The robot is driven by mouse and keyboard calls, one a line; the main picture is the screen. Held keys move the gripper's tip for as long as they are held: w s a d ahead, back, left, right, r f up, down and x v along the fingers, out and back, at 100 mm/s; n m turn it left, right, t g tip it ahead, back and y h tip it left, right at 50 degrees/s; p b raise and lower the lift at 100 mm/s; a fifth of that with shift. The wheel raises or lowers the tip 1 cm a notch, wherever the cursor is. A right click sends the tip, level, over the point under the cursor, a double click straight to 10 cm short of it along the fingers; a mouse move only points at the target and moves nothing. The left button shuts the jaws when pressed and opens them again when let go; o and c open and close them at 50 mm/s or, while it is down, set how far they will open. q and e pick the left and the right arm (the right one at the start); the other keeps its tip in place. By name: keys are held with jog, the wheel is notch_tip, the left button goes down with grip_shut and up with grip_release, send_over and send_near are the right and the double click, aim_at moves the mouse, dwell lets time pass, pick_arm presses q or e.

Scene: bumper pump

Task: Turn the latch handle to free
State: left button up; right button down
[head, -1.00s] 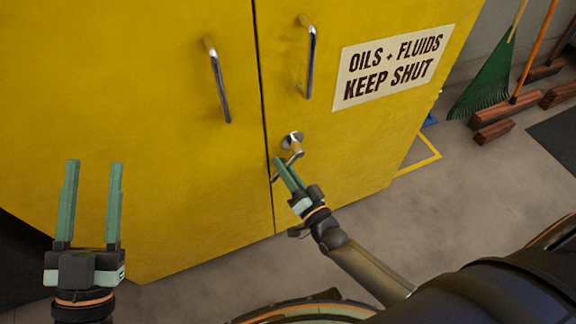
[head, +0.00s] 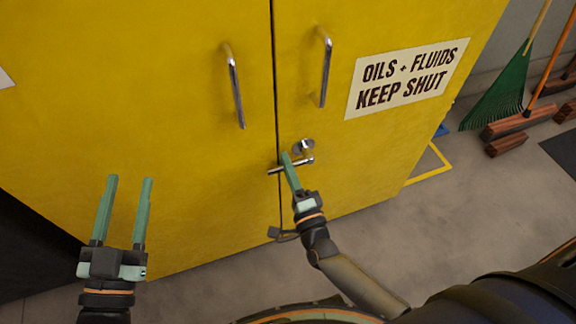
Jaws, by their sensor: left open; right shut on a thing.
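The metal latch handle (head: 275,170) sits low on the yellow cabinet's right door, just beside the seam. Its bar lies nearly level, reaching left across the seam from below a round boss (head: 304,146). My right gripper (head: 287,158) is shut on the latch handle's bar, its fingers crossing the bar and hiding part of it. My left gripper (head: 129,181) is open and empty in front of the left door, well apart from the latch.
The yellow cabinet doors (head: 170,120) meet at a dark seam. Two upright pull handles, left (head: 236,90) and right (head: 326,72), stand above the latch. A sign (head: 407,79) is on the right door. A green rake (head: 497,90) and brooms stand at right.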

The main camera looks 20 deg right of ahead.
pick_arm(q)
jog(key=shift+f, duration=0.35)
pick_arm(e)
jog(key=shift+w+r+m, duration=0.1)
jog(key=shift+r+m, duration=0.15)
jog(key=shift+m, duration=0.15)
jog(key=c, duration=0.8)
grip_release()
pick_arm(q)
jog(key=shift+w, duration=0.1)
jog(key=shift+r, duration=0.1)
pick_arm(e)
jog(key=shift+f, duration=0.15)
